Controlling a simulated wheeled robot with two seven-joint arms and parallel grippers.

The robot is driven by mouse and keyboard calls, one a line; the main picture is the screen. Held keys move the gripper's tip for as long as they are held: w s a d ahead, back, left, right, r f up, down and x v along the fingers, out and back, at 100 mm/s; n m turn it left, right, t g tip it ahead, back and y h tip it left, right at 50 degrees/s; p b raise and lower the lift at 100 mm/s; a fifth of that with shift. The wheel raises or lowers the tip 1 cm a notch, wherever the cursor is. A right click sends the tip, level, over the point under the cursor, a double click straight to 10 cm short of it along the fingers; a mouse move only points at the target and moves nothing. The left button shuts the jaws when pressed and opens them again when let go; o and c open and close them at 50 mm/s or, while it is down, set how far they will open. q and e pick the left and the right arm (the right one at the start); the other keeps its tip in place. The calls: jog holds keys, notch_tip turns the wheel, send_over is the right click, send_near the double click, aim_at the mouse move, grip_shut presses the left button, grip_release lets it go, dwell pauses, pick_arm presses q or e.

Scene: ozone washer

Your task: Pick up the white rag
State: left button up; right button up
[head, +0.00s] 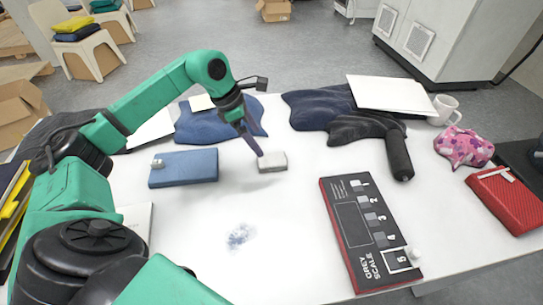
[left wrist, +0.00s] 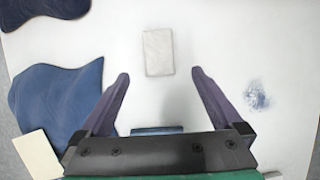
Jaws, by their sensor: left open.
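The white rag (head: 272,162) is a small, off-white folded block lying flat on the white table. It also shows in the left wrist view (left wrist: 158,52) as a pale rectangle ahead of the fingertips. My left gripper (head: 258,153) hangs over the table, pointing down, with its fingertips close to the rag in the head view. In the left wrist view (left wrist: 160,75) its two purple fingers are spread, with only tabletop between the tips. I cannot tell whether a finger touches the rag. My right gripper is not in view.
A blue folded cloth (head: 185,172) lies left of the rag, and crumpled dark blue cloth (head: 195,127) lies behind. A grey scale board (head: 350,235) and black handle (head: 398,155) are to the right.

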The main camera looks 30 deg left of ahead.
aim_at(272, 159)
pick_arm(q)
jog(key=x, duration=0.4)
jog(key=shift+d, duration=0.15)
jog(key=p+x, duration=0.1)
jog(key=x, duration=0.5)
jog(key=shift+w+f+p, duration=0.15)
jog(key=shift+p, duration=0.25)
jog(key=shift+w+f, duration=0.1)
jog(key=c, duration=1.3)
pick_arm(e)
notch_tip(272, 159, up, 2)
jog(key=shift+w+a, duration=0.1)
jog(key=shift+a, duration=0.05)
